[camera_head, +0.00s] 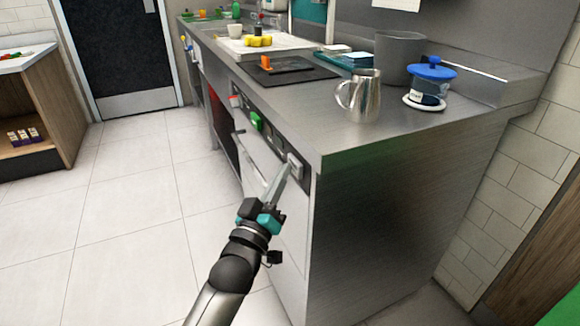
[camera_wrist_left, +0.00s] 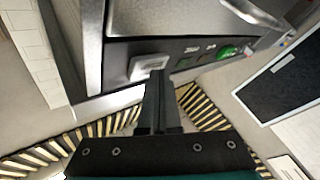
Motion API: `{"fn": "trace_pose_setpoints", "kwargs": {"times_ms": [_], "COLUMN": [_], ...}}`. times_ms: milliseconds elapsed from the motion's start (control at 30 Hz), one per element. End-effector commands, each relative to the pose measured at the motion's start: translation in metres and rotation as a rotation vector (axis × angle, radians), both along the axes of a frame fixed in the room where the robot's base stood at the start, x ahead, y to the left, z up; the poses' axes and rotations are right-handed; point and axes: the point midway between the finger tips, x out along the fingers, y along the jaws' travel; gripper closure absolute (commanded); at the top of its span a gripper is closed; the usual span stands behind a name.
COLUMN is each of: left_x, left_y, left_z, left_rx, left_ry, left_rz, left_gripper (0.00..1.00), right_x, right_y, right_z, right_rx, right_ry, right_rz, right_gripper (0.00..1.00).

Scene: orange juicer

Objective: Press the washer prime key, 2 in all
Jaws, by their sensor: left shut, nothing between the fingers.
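A pale grey-white square key (camera_head: 294,165) sits at the near right end of the dark control panel on the washer front, under the steel counter. It also shows in the left wrist view (camera_wrist_left: 150,66). My left gripper (camera_head: 284,176) is shut and empty, its fingers pointing up at this key. In the left wrist view the shut fingertips (camera_wrist_left: 158,76) overlap the key's right part. I cannot tell whether they touch it. A green key (camera_head: 256,121) and a red key (camera_head: 235,101) sit farther along the panel. My right gripper is not in view.
The steel counter (camera_head: 330,130) overhangs just above the panel, with a metal jug (camera_head: 360,97) and a blue-lidded container (camera_head: 429,83) on top. A bar handle (camera_head: 243,150) runs along the washer front. The tiled floor (camera_head: 130,210) to the left is clear.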

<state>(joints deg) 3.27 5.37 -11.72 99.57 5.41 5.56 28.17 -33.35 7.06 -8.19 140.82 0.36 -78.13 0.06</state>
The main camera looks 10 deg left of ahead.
Motion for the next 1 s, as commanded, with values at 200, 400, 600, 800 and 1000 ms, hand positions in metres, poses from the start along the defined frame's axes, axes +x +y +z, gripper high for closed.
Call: {"fn": "trace_pose_setpoints", "kwargs": {"times_ms": [200,400,600,800,1000], "left_x": [0.0,-0.003,-0.009,-0.011,-0.011], "left_y": [0.0,0.004,0.013,0.015,0.016], "left_z": [0.0,0.0,0.001,0.0,0.0], "left_rx": [0.0,0.002,0.001,-0.001,0.0], "left_ry": [0.001,0.001,0.002,0.0,0.0], "left_rz": [0.0,-0.001,0.0,0.0,0.0], "left_gripper": [1.0,1.0,1.0,1.0,1.0], "right_x": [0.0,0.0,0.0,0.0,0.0], "right_y": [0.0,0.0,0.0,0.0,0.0], "right_z": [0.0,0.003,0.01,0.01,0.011], "right_rx": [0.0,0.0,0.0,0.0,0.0], "right_ry": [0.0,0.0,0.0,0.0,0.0], "right_rz": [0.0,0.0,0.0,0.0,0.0], "right_gripper": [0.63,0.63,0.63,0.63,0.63]}}
